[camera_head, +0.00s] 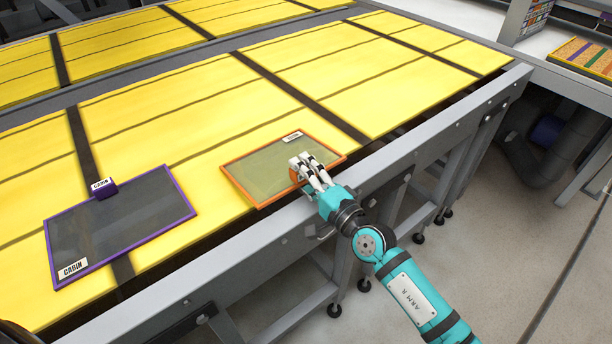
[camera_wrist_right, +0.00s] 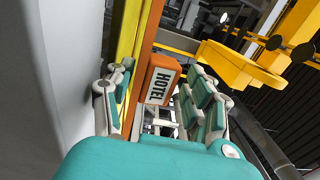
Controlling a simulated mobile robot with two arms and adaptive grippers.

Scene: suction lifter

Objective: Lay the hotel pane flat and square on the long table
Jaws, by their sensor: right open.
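The hotel pane (camera_head: 262,165) has an orange frame and clear glass. It appears to lie flat on the long table's yellow top (camera_head: 215,135), its near edge roughly parallel to the grey front rail (camera_head: 400,150). My right gripper (camera_head: 304,165) is at the pane's near right part, over the frame, and hides some of it. In the right wrist view, the orange tab marked HOTEL (camera_wrist_right: 160,84) stands between the spread fingers of my right gripper (camera_wrist_right: 163,92), with gaps on both sides. My left gripper is not in view.
A purple-framed CABIN pane (camera_head: 125,222) lies to the left on the same table, with its purple tab (camera_head: 104,188) upright. Dark strips (camera_head: 300,97) cross the yellow top. The yellow area behind the panes is bare. A side bench (camera_head: 562,50) stands at the upper right.

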